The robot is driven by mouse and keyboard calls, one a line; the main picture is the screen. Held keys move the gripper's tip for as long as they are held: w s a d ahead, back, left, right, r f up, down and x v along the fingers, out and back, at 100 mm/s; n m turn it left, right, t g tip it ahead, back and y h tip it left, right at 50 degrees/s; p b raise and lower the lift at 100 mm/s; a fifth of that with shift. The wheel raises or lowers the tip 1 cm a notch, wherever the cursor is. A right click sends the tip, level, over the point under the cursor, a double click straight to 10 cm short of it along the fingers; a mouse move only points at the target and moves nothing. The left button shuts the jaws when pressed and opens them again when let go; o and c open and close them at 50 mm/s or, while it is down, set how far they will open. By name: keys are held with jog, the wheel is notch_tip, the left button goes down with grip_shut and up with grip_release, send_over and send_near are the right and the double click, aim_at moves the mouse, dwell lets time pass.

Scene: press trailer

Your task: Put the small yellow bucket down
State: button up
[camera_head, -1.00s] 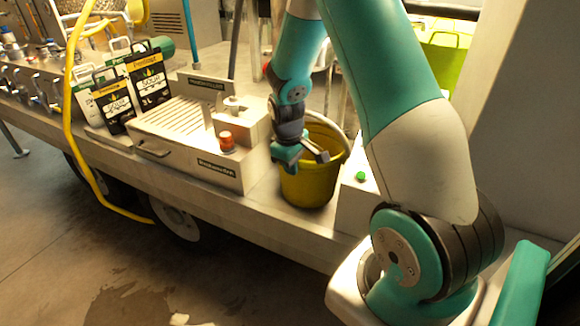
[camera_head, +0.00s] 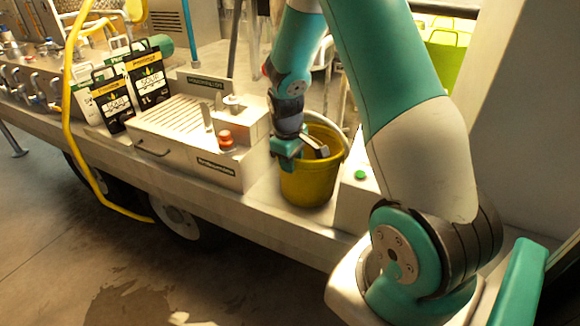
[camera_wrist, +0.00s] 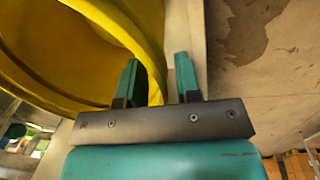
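The small yellow bucket (camera_head: 308,183) stands upright on the trailer bed, right of the pale press box. My gripper (camera_head: 305,152) is at the bucket's near left rim. In the wrist view the bucket (camera_wrist: 62,50) fills the upper left. My gripper's two fingers (camera_wrist: 158,78) are apart, with the bucket's wall between them: the left finger is on the inner side, the right finger outside. A gap shows between the wall and the right finger. The bucket's underside is hidden.
The press box (camera_head: 190,150) with a red button (camera_head: 225,139) stands close left of the bucket. A pale box with a green button (camera_head: 360,175) is close right. The trailer bed's front edge (camera_head: 260,212) runs just before the bucket. Printed bags (camera_head: 148,77) stand further left.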

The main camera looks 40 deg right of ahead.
notch_tip(320, 180, up, 11)
jog(key=a, duration=0.2)
jog(key=s+a+r+n+y, duration=0.1)
jog(key=s+a+r, duration=0.15)
jog(key=a, duration=0.55)
jog(key=s+a+r+n+y, duration=0.1)
jog(key=s+a+r+y, duration=0.1)
jog(key=s+a, duration=0.7)
jog(key=s+a+r+n+y, duration=0.2)
jog(key=s+a+r, duration=0.2)
jog(key=s+a, duration=0.4)
jog(key=a, duration=0.2)
jog(key=shift+s+a+r+y, duration=0.3)
jog(key=shift+s+a+r, duration=0.05)
